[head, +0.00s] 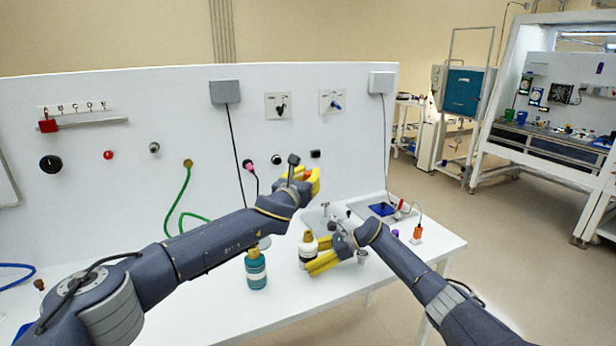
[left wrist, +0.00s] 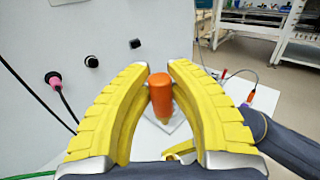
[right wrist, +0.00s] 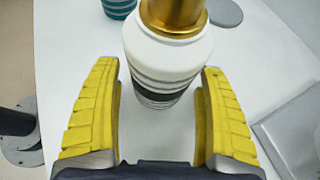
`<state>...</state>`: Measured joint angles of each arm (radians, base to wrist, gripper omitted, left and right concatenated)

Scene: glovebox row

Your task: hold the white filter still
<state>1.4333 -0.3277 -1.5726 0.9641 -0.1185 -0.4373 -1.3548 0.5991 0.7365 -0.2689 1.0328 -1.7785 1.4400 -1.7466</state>
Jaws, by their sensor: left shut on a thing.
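The white filter seems to be the white ribbed vessel with dark bands and a gold top (right wrist: 165,55), upright on the white table; it also shows in the head view (head: 307,248). My right gripper (head: 311,256) is open, its yellow fingers (right wrist: 160,68) spread with the vessel at their tips. I cannot tell whether they touch it. My left gripper (head: 312,180) is raised in front of the wall panel, shut on an orange cylinder (left wrist: 161,95) that sits between its fingertips. The cylinder's lower end looks pale.
A teal bottle (head: 256,271) stands to the left of the white vessel. A small grey cup (head: 361,257) and an orange item (head: 417,234) are to the right. The white panel (head: 100,215) has knobs, a green hose and hanging cables.

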